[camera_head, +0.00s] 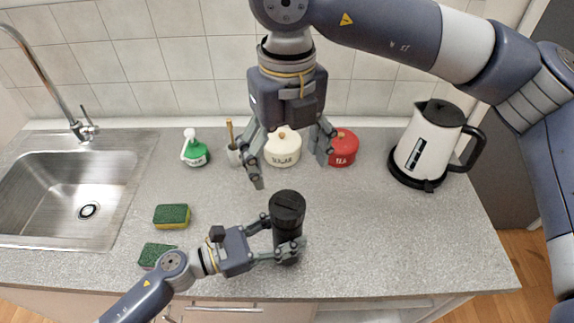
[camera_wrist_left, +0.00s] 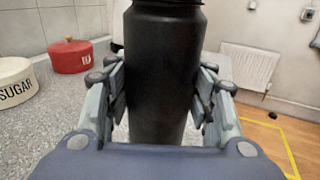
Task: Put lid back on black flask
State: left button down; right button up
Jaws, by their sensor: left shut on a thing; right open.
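The black flask (camera_head: 286,240) stands upright on the grey worktop near its front edge. My left gripper (camera_head: 279,236) is shut around its body from the left. The left wrist view shows the dark flask body (camera_wrist_left: 160,80) between both fingers, with its top cut off by the frame. A black ribbed lid (camera_head: 287,204) shows on top of the flask in the head view; I cannot tell how firmly it is seated. My right gripper (camera_head: 289,170) is open and empty, pointing down above and behind the flask, apart from the lid.
Behind stand a green-and-white bottle (camera_head: 196,150), a white sugar pot (camera_head: 283,148), a red tea pot (camera_head: 344,146) and a white kettle (camera_head: 428,145). Two sponges, one at the back (camera_head: 172,215), lie left, beside the sink (camera_head: 60,185). The worktop right of the flask is clear.

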pick_arm(q)
jog(key=c, duration=0.6)
grip_release()
jog(key=v, duration=1.2)
jog(key=shift+s+f, duration=0.1)
